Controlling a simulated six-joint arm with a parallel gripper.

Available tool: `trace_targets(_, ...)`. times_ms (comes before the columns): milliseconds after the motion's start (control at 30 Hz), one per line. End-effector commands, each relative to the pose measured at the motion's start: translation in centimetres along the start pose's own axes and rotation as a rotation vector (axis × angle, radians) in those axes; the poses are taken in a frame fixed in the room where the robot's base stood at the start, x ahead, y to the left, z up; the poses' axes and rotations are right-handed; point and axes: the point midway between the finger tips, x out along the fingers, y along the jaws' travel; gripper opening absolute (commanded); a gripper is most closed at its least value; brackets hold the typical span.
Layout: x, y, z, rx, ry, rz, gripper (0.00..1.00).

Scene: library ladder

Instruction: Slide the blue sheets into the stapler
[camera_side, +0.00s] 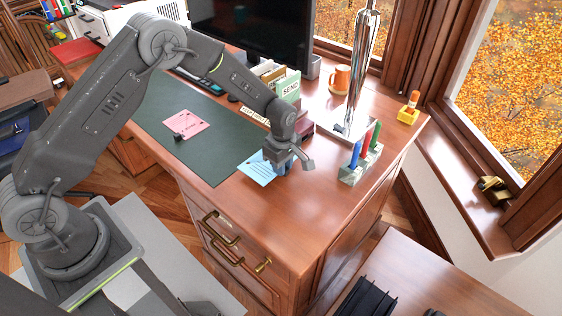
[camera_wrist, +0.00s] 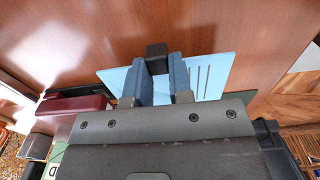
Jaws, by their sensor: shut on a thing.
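The blue sheets (camera_side: 257,169) lie low over the desk's front part, at the right edge of the green mat; I cannot tell if they touch the wood. They also show in the wrist view (camera_wrist: 212,75), with dark printed lines. My gripper (camera_side: 283,166) is shut on a small black block (camera_wrist: 156,50) on the blue sheets, with its blue-grey fingers (camera_wrist: 157,67) on either side. The dark red stapler (camera_wrist: 75,106) is left of the gripper in the wrist view. In the side view it shows partly, behind my wrist (camera_side: 304,128).
A pink sheet (camera_side: 187,126) with a black block lies on the green mat (camera_side: 215,158). A pen holder (camera_side: 352,174) and a chrome lamp base (camera_side: 347,129) stand right of my gripper. A SEND file box (camera_side: 290,86) stands behind. The wood in front is clear.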

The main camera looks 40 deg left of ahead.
Motion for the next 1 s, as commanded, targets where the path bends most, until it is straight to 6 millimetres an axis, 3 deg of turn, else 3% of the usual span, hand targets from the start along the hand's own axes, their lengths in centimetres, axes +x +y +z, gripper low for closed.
trace_targets(300,1.8,0.5,0.0,0.0,0.0,-0.002,0.0)
trace_targets(1000,1.8,4.6,0.0,0.0,0.0,0.0,0.0)
